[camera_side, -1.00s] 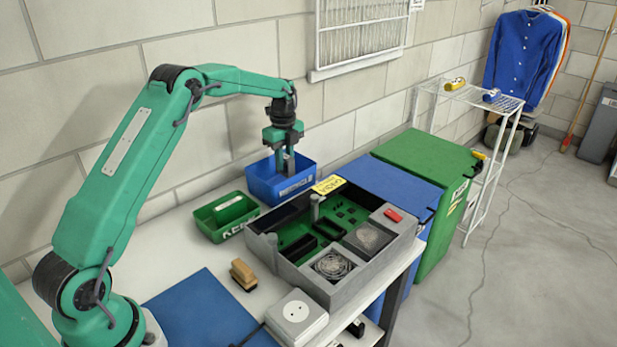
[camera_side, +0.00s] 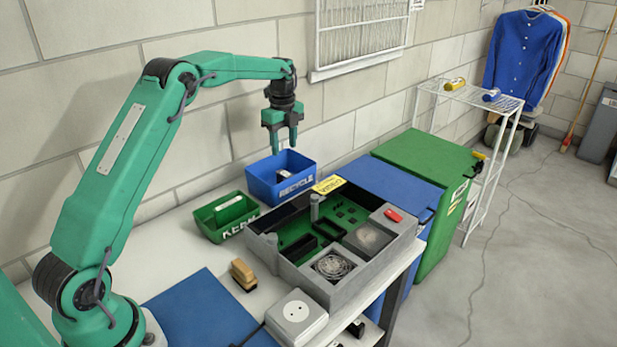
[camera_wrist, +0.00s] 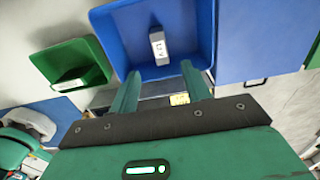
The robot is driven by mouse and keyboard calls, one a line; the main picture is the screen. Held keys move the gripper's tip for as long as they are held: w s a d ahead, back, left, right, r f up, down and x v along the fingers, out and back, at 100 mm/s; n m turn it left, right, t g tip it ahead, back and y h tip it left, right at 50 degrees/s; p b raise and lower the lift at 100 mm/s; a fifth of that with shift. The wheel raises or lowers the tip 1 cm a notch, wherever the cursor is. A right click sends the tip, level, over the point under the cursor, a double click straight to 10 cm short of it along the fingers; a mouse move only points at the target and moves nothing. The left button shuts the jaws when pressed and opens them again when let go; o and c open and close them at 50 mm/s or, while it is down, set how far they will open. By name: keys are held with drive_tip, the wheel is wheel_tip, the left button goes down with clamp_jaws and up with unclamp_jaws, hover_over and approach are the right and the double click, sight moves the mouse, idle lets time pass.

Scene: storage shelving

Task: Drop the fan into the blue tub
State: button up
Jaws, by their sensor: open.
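The blue tub (camera_side: 296,187), lettered RECYCLE, stands on the bench against the wall. A small grey block with a white label (camera_wrist: 158,47) lies inside it, against its inner wall in the wrist view. I cannot tell from its shape whether this is a fan. A round fan grille (camera_side: 333,265) shows in the front corner of the grey open case (camera_side: 350,291), and a darker square part with a round face (camera_side: 368,237) sits behind it. My gripper (camera_side: 282,151) is open and empty above the tub, with its fingers pointing down.
A green tub (camera_side: 222,214) lettered KEEP stands left of the blue tub. The grey case fills the bench in front. A wooden brush (camera_side: 243,274), a white box (camera_side: 297,315) and a blue mat (camera_side: 200,312) lie nearer. A blue bin lid (camera_side: 388,187) is to the right.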

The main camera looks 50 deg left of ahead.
wheel_tip(320, 180, up, 3)
drive_tip(key=shift+f, duration=0.2)
idle(0.5)
drive_tip(key=s+d+r+n+t, duration=0.3)
drive_tip(key=s+d+r+n, duration=0.6)
drive_tip(key=s+d+r, duration=0.5)
drive_tip(key=s+d+f+n+t, duration=0.1)
drive_tip(key=s+n, duration=0.3)
drive_tip(key=s, duration=0.6)
drive_tip(key=s+d+f+n+t, duration=0.1)
drive_tip(key=s+d+f+n, duration=0.2)
drive_tip(key=s, duration=0.7)
drive_tip(key=shift+s+f+n+t, duration=0.3)
drive_tip(key=shift+f+n, duration=0.5)
drive_tip(key=shift+n, duration=0.2)
